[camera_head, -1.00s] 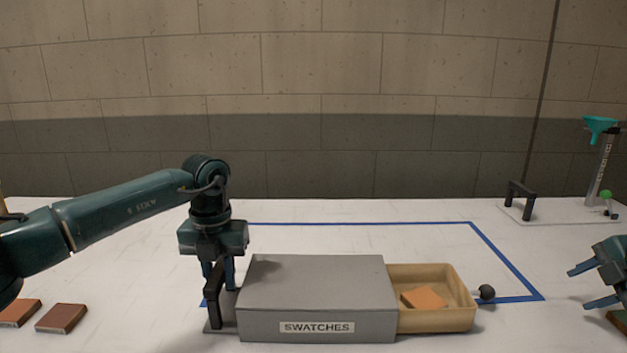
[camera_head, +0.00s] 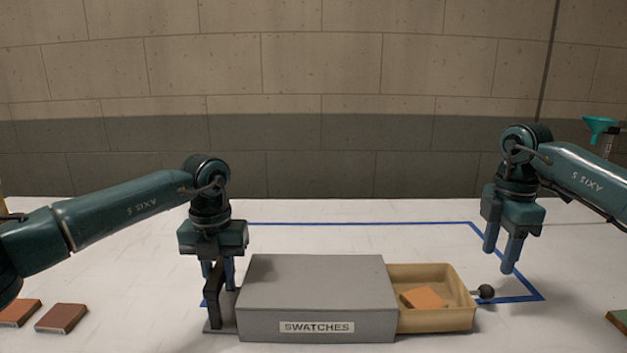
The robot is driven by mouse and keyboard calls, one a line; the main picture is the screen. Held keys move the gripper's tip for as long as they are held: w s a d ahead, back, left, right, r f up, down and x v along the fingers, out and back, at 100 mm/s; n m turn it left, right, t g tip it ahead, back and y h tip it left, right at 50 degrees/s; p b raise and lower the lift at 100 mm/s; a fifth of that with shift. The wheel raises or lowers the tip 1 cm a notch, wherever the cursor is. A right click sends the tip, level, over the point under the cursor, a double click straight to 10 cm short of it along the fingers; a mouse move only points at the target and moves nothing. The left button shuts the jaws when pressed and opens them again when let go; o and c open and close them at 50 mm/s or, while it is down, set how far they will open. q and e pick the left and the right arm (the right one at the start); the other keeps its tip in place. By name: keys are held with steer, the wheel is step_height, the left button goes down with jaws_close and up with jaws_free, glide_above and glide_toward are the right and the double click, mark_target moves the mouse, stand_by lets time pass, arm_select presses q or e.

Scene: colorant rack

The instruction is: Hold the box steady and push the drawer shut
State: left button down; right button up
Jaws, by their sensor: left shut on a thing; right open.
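The grey box (camera_head: 315,285), labelled SWATCHES, stands on the white table. Its tan drawer (camera_head: 435,318) sticks out to the right, open, with an orange swatch (camera_head: 424,298) inside. A dark round knob (camera_head: 486,291) is on the drawer's right end. My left gripper (camera_head: 219,280) is shut on the black handle (camera_head: 212,297) at the box's left end; its fingertips are partly hidden behind the handle. My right gripper (camera_head: 500,258) is open and empty, pointing down above and slightly right of the knob, apart from it.
A blue outline (camera_head: 370,224) is marked on the table around the box area. Brown tiles (camera_head: 62,318) lie at the left, and another tile (camera_head: 618,320) at the right edge.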

mark_target(487, 285)
steer(key=shift+w+a+f, duration=0.1)
steer(key=shift+f, duration=4.95)
steer(key=c, duration=1)
steer(key=shift+a, duration=0.1)
